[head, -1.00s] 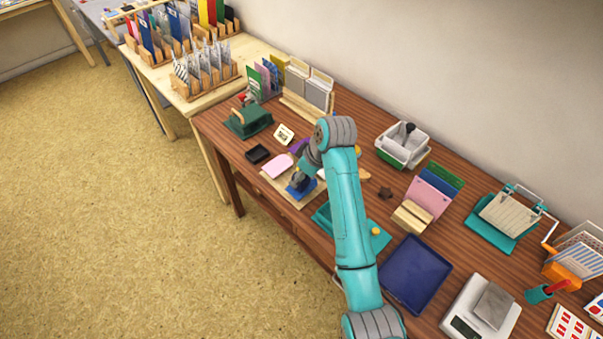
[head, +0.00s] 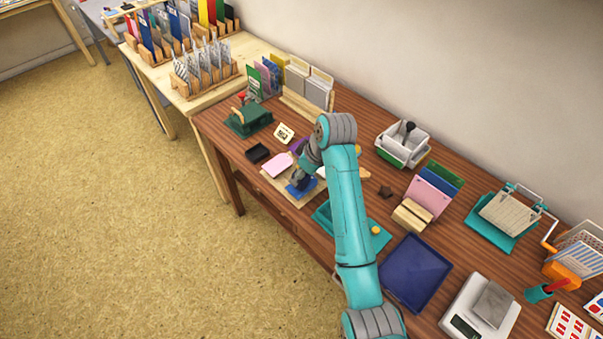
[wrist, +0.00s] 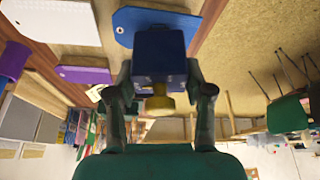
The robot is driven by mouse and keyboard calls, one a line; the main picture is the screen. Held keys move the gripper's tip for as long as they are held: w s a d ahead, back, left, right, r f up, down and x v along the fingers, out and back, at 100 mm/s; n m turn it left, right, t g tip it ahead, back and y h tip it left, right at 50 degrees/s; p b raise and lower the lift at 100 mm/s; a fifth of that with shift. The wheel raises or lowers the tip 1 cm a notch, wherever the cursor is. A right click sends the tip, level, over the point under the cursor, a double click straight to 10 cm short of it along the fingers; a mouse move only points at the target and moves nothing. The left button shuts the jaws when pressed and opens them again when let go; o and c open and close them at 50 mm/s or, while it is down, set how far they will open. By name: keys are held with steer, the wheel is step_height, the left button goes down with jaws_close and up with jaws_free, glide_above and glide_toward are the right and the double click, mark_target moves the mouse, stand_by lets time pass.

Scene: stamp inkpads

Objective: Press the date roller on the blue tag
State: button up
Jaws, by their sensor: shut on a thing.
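My gripper (wrist: 160,85) is shut on the date roller (wrist: 158,55), a dark blue block with a yellow knob, in the wrist view. The blue tag (wrist: 122,28) lies flat on the board just beyond the roller, partly hidden by it. The roller overlaps the tag in this view, but I cannot tell whether they touch. In the head view my gripper (head: 300,177) is low over the blue tag (head: 298,192), and the roller is mostly hidden by the gripper and arm.
A pale pink tag (head: 278,165) lies left of the blue tag, with a purple tag (head: 298,144) behind. A small black tray (head: 257,153) and a green stamp stand (head: 247,120) are further left. A blue tray (head: 415,272) lies right of my arm.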

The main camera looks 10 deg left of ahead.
steer(key=shift+r, duration=3.1)
steer(key=shift+w, duration=0.1)
